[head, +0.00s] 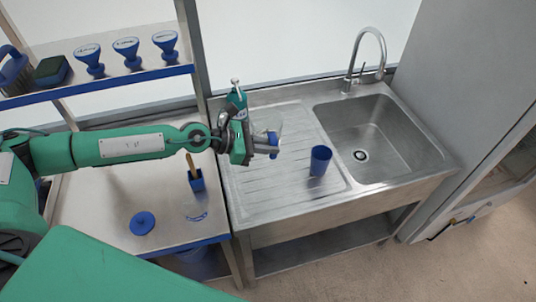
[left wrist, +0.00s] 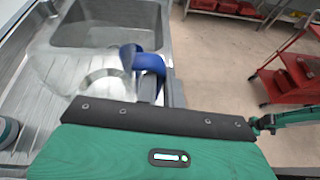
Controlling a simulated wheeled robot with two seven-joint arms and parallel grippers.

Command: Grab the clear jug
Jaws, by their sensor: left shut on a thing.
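The clear jug (head: 271,127) is see-through with a blue handle, and in the head view it is over the left part of the steel drainboard, partly hidden by my left gripper (head: 262,147). My left gripper is shut on the jug, at its blue handle side. In the left wrist view the jug (left wrist: 75,66) shows as a faint clear shape left of the blue handle, beyond the dark gripper edge. I cannot tell whether its base touches the drainboard. My right gripper is not in view.
A blue cup (head: 320,160) stands on the drainboard (head: 290,192), right of the jug. The sink basin (head: 388,135) and faucet (head: 369,50) are farther right. A blue holder (head: 196,181) and a round blue lid (head: 142,223) are on the left table. A shelf (head: 100,84) stands behind my left arm.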

